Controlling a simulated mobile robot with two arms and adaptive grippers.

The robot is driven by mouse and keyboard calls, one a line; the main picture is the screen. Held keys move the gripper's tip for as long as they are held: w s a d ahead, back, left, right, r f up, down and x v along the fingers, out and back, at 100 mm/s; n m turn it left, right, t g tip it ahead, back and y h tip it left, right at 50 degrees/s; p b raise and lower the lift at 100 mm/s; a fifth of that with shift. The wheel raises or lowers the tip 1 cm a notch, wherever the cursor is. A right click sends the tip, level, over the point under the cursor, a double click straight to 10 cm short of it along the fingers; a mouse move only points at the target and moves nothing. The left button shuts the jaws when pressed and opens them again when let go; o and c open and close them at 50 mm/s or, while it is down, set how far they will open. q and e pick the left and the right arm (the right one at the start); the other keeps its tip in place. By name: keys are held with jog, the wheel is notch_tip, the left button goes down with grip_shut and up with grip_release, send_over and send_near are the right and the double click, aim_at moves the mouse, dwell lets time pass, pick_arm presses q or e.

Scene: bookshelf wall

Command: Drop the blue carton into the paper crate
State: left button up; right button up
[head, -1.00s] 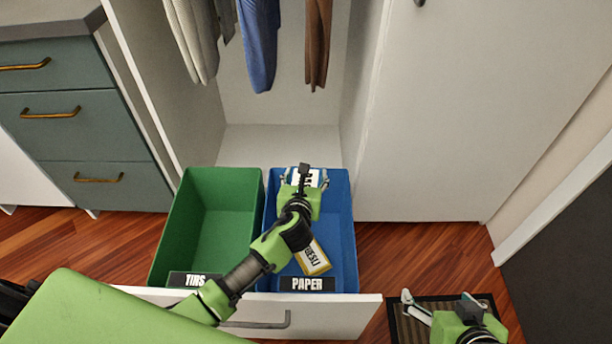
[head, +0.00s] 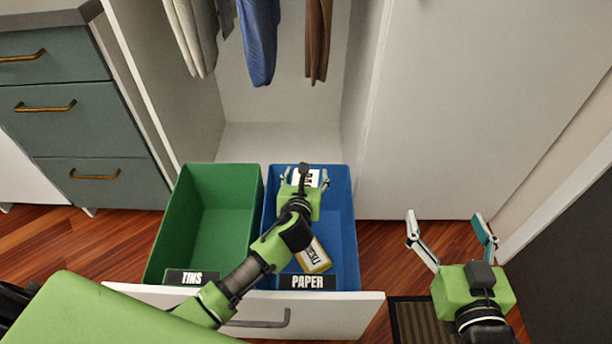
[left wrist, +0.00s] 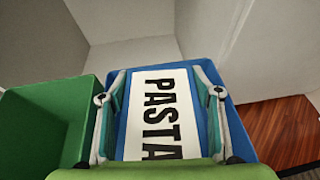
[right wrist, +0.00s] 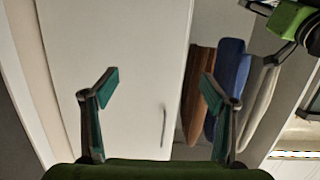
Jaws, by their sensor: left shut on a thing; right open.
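The blue carton has a white label reading PASTA (left wrist: 158,115), seen close in the left wrist view. In the head view it shows only partly (head: 314,177), behind my left gripper. My left gripper (head: 305,181) is shut on it over the far part of the blue paper crate (head: 347,245), which carries a PAPER label. How far the carton is above the crate floor I cannot tell. My right gripper (head: 446,220) is open and empty, to the right of the drawer; its fingers also show in the right wrist view (right wrist: 160,90).
A yellow-and-white carton (head: 313,257) lies inside the paper crate. A green TINS crate (head: 163,235) stands beside it in the pulled-out drawer (head: 360,305). Clothes (head: 259,45) hang above. A white door (head: 440,120) is at right, a dark mat (head: 415,322) below it.

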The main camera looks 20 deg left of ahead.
pick_arm(q)
jog(key=shift+f+b, duration=0.45)
jog(key=shift+b, duration=0.05)
pick_arm(e)
notch_tip(320, 180, up, 8)
jog(key=a+t+y, duration=0.1)
jog(key=t, duration=0.2)
jog(key=shift+w+f+t, duration=0.25)
jog(key=shift+w+t, duration=0.1)
jog(key=shift+t, duration=0.05)
jog(key=shift+a, duration=0.1)
pick_arm(q)
jog(key=o, duration=1.2)
jog(key=v, duration=1.2)
jog(key=shift+f, duration=0.1)
